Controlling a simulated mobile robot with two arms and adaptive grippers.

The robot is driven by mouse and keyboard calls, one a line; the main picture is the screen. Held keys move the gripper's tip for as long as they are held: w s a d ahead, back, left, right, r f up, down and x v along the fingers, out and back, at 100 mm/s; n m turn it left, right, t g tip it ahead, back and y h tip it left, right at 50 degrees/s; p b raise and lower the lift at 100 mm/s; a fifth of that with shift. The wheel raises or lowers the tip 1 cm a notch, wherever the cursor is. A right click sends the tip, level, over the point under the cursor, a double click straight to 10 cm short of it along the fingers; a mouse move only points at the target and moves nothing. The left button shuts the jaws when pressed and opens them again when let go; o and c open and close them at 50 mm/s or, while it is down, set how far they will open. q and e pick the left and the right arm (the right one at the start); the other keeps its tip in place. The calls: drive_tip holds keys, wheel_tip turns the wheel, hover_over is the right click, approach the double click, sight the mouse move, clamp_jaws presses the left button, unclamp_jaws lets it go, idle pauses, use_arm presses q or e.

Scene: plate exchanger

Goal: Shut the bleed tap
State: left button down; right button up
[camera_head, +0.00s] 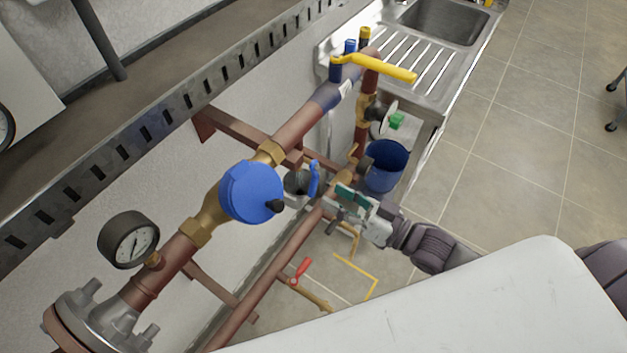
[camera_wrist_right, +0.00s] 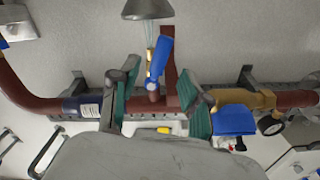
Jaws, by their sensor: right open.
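The bleed tap is a small brass tap with a blue lever (camera_head: 314,178) on the copper pipe, beside a grey metal cup (camera_head: 297,183). In the right wrist view the blue lever (camera_wrist_right: 159,60) lies nearly along the brass body, slightly tilted. Thin pale streaks, like water, run between the tap and the cup (camera_wrist_right: 147,9). My right gripper (camera_head: 347,198) is open and empty, close to the tap in the head view. In the wrist view its teal-padded fingers (camera_wrist_right: 158,103) stand apart on either side of the lever's line, apart from the lever. My left gripper is out of view.
A yellow lever (camera_head: 380,67) crosses the upper pipe. A blue round housing (camera_head: 252,190) and a gauge (camera_head: 128,240) sit along the main pipe. A blue bucket (camera_head: 383,168) stands behind my right gripper. A red-handled valve (camera_head: 301,270) is lower. Open floor lies right.

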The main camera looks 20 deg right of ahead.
sight(317, 187)
drive_tip(key=x, duration=0.6)
drive_tip(key=shift+w+a+p, duration=0.15)
drive_tip(key=shift+p, duration=0.2)
drive_tip(key=shift+c, duration=0.2)
clamp_jaws()
